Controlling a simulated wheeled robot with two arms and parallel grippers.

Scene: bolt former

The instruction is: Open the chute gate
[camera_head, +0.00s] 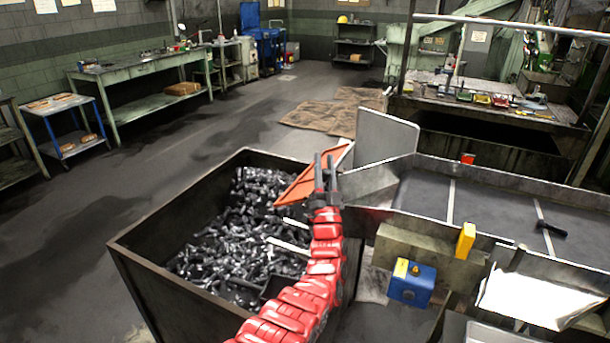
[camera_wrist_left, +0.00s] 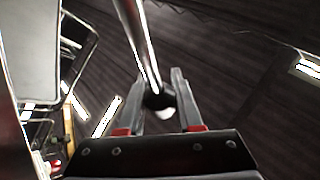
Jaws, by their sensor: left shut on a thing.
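My left gripper (camera_head: 324,160) stands above the bin's right edge, at the mouth of the grey metal chute (camera_head: 371,184). Its fingers touch or overlap an orange tilted plate (camera_head: 308,180), which looks like the chute gate, reaching left over the bolts. In the left wrist view the gripper (camera_wrist_left: 159,80) is shut on a shiny metal rod handle (camera_wrist_left: 139,40) with a dark, rounded end between the fingers. How the rod joins the orange plate is hidden. My right gripper is not in view.
A dark bin (camera_head: 150,270) full of dark bolts (camera_head: 235,235) stands below and left. A grey sheet panel (camera_head: 385,137) rises behind the chute. A conveyor bed (camera_head: 495,215) lies to the right. A blue box (camera_head: 411,285) and yellow block (camera_head: 466,240) are near the front right.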

